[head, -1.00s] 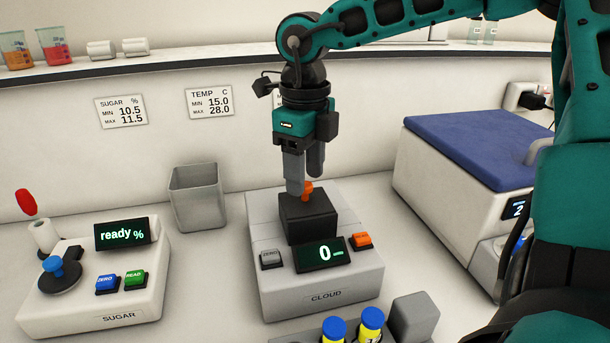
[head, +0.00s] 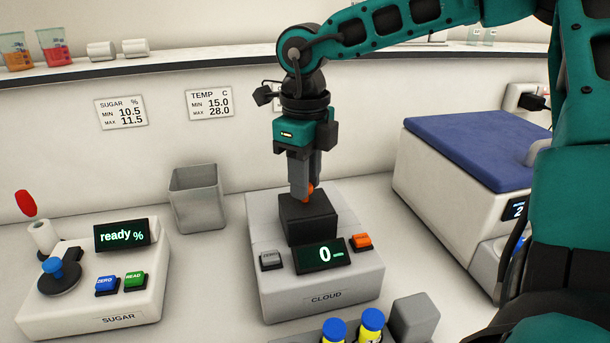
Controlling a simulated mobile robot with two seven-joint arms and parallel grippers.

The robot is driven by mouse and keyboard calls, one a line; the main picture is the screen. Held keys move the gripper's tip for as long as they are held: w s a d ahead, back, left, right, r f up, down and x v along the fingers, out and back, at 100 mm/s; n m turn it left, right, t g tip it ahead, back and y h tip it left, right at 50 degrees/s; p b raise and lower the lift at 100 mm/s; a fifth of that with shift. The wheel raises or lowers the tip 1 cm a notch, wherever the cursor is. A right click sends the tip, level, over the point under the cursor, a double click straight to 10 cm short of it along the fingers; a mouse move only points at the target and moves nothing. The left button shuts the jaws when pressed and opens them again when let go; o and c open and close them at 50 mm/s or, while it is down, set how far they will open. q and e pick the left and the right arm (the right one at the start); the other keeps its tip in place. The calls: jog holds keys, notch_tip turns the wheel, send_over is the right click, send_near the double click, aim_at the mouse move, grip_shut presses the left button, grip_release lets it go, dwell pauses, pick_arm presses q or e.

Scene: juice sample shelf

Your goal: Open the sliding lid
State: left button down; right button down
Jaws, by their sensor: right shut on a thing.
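The CLOUD meter (head: 330,288) stands in the middle of the counter. A black block-shaped lid (head: 308,220) sits on top of it, with an orange knob (head: 309,190) on the lid. My right gripper (head: 305,190) points straight down from above, and its fingers are shut on the orange knob, hiding much of it. The lid still sits on the meter, and I see no gap under it. The meter's display (head: 322,254) reads 0. My left gripper is not in view.
A SUGAR meter (head: 95,290) stands at the left. A grey bin (head: 197,195) stands behind, left of the CLOUD meter. A blue-topped box (head: 470,150) is at the right. Blue-capped vials (head: 372,321) and a grey block (head: 414,317) are at the front.

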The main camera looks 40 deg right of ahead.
dwell(0.3)
jog(key=w+d, duration=0.1)
jog(key=w, duration=0.1)
jog(key=w+d, duration=0.1)
jog(key=w, duration=0.1)
jog(key=w+d, duration=0.1)
jog(key=w, duration=0.1)
jog(key=shift+w+d+b, duration=0.3)
jog(key=shift+b, duration=0.1)
jog(key=c, duration=0.9)
grip_release()
jog(key=shift+r, duration=0.1)
notch_tip(320, 180, up, 13)
jog(key=shift+p, duration=0.4)
